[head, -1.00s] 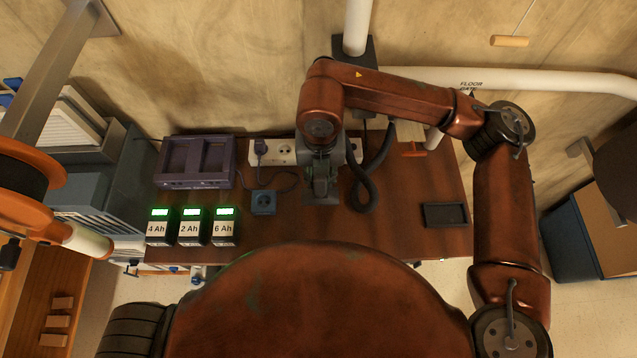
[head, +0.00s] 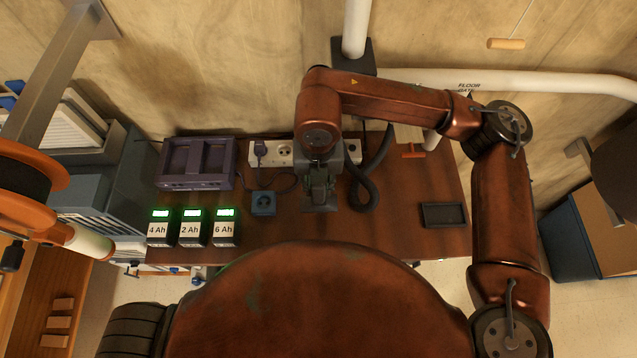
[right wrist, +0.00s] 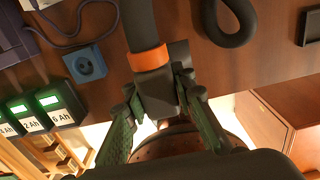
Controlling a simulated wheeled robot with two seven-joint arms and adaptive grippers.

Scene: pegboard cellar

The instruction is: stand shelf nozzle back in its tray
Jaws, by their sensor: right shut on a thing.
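The nozzle (right wrist: 152,92) is a dark grey piece with an orange band (right wrist: 147,58) where a dark tube joins it. My right gripper (right wrist: 158,88) is shut on it, one finger on each side. In the head view my right gripper (head: 320,187) is over the middle of the brown workbench (head: 300,228), mostly covering the nozzle. Whether the nozzle touches the bench I cannot tell. The shallow dark tray (head: 444,215) lies at the bench's right end, to the right of the gripper, and looks empty. My left gripper is not in view.
A dark looped hose (head: 368,190) lies right beside the gripper. A blue socket box (head: 263,203), a white power strip (head: 285,152), a purple rack (head: 195,162) and lit battery packs (head: 191,228) stand to the left. Bench between hose and tray is bare.

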